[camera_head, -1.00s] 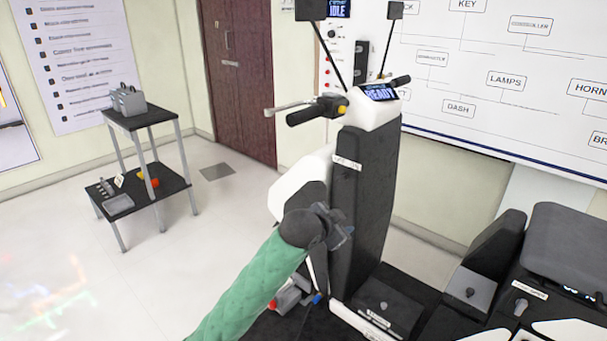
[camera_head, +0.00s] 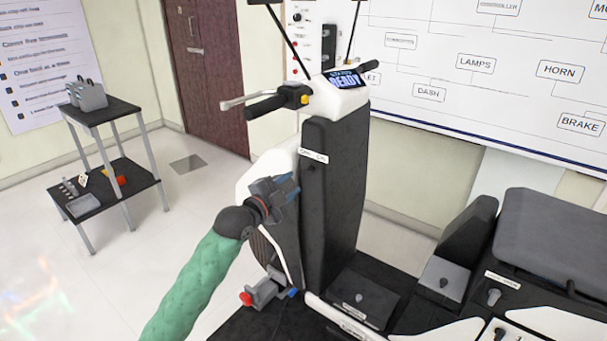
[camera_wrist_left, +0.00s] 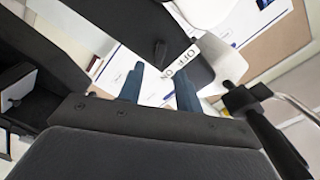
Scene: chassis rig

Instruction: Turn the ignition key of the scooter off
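The scooter (camera_head: 338,200) has a dark front column with a white handlebar top. Its display (camera_head: 345,80) reads READY. A white label plate (camera_head: 313,156) sits high on the column's rear face, with a small dark key (camera_head: 312,168) just below it. My right gripper is not in view.
The left handlebar grip and lever (camera_head: 265,103) stick out above my left gripper. A grey clamp-like part with red and blue ends (camera_head: 266,292) lies low beside the column. The seat (camera_head: 555,235) is at the right. A two-level cart (camera_head: 112,108) stands at the back left.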

